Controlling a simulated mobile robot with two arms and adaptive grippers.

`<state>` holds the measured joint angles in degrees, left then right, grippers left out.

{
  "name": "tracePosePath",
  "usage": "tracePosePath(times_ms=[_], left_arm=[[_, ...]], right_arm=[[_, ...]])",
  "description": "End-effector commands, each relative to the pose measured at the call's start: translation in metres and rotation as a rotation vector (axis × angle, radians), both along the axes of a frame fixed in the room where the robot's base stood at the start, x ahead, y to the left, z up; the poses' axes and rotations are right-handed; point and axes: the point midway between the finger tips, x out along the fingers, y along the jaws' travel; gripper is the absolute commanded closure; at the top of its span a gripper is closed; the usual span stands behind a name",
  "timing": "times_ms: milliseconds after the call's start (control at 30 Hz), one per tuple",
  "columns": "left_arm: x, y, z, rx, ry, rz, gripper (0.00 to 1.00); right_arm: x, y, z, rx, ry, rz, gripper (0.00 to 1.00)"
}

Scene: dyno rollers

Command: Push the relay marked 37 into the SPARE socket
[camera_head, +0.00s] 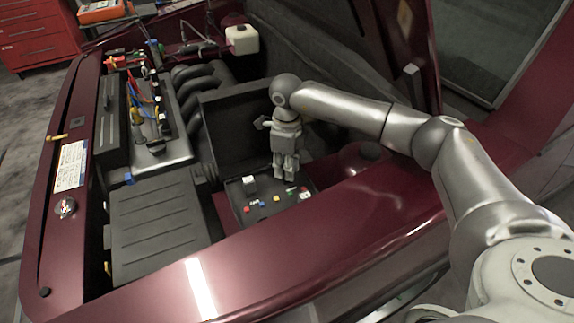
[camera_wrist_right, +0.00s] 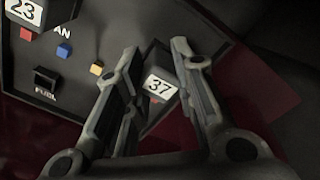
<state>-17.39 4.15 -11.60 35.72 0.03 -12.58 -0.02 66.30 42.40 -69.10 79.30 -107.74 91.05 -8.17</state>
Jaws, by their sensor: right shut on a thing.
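The relay marked 37 (camera_wrist_right: 160,86) shows in the right wrist view between the two fingers of my right gripper (camera_wrist_right: 158,52), which is shut on it. In the head view my right gripper (camera_head: 285,178) points down over the dark relay box (camera_head: 236,196). I cannot tell whether the relay is clear of the box or seated. No label reading SPARE can be read; the socket there may be hidden by the fingers or the relay. My left gripper is not in view.
A relay marked 23 (camera_wrist_right: 23,10) stands on the box. Small red, blue (camera_wrist_right: 64,50) and yellow (camera_wrist_right: 96,69) fuses sit near it, beside an open black socket (camera_wrist_right: 46,78). The maroon fender (camera_head: 330,225) borders the box, and a black cover (camera_head: 155,225) lies left.

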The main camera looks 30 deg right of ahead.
Motion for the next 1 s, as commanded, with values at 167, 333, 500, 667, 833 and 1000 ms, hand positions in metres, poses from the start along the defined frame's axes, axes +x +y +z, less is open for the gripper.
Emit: tracePosePath(times_ms=[167, 333, 500, 667, 833, 1000], left_arm=[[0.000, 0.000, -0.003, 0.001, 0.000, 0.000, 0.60], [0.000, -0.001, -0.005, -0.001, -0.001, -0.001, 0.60], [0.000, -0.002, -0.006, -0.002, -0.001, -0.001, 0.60], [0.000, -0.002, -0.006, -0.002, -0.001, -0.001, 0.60], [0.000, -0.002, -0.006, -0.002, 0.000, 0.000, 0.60], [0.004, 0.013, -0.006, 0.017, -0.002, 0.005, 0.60]], right_arm=[[0.000, 0.000, -0.003, 0.000, 0.000, 0.000, 1.00], [0.000, 0.000, -0.007, 0.000, 0.000, 0.000, 1.00], [0.000, 0.000, -0.008, 0.000, 0.000, 0.000, 0.72], [0.000, 0.000, -0.008, 0.000, 0.000, 0.000, 0.51], [0.000, 0.000, -0.008, 0.000, 0.000, 0.000, 0.50], [0.000, 0.000, -0.007, 0.001, -0.001, 0.000, 0.50]])
